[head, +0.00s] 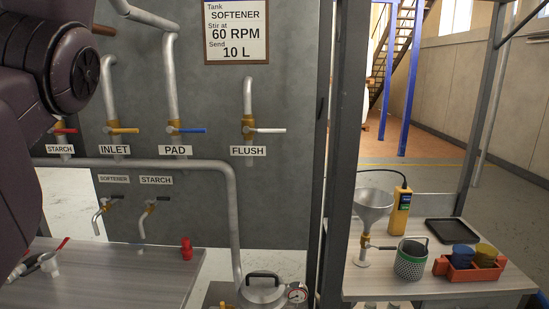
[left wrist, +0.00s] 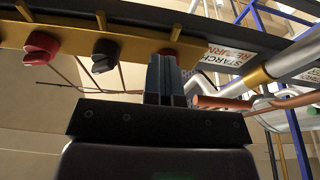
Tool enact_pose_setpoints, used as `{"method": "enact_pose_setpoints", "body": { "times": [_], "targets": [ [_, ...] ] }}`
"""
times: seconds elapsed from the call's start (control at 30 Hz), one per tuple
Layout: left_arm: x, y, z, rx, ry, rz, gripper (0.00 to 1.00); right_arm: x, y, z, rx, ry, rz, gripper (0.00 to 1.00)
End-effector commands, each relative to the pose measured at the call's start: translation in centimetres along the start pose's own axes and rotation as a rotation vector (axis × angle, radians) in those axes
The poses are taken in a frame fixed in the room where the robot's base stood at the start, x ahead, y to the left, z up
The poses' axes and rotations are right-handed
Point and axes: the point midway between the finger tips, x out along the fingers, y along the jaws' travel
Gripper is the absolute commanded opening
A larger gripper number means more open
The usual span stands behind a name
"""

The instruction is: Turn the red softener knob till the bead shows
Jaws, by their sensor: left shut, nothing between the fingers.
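In the left wrist view, a red knob (left wrist: 40,46) hangs under a yellow bar (left wrist: 135,42) at the upper left. A black knob (left wrist: 105,55) is to its right on the same bar. No softener label is readable beside the red knob, and I cannot make out a bead. My left gripper (left wrist: 167,62) is shut and empty, its tips close to the bar right of the black knob. The tips partly hide a small reddish part there; I cannot tell whether they touch it. In the head view my left arm covers the left edge, and its gripper is out of view.
A panel has valves with blue (head: 188,130) and white (head: 268,130) handles, a grey pipe (head: 150,164) and a softener sign (head: 236,30). A pressure pot (head: 263,290) stands below. The right table (head: 430,285) holds a funnel (head: 373,207) and cups. Pipes are close right of the gripper.

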Motion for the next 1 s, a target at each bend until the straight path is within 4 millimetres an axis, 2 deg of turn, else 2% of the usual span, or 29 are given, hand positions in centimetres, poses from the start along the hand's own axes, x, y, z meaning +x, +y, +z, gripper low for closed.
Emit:
{"method": "enact_pose_setpoints", "body": {
  "times": [1.0],
  "targets": [
    [0.2, -2.2, 0.3, -0.003, -0.003, -0.007, 0.0, 0.5, 0.0, 0.4, -0.004, 0.007, 0.0, 0.0]
  ]
}}
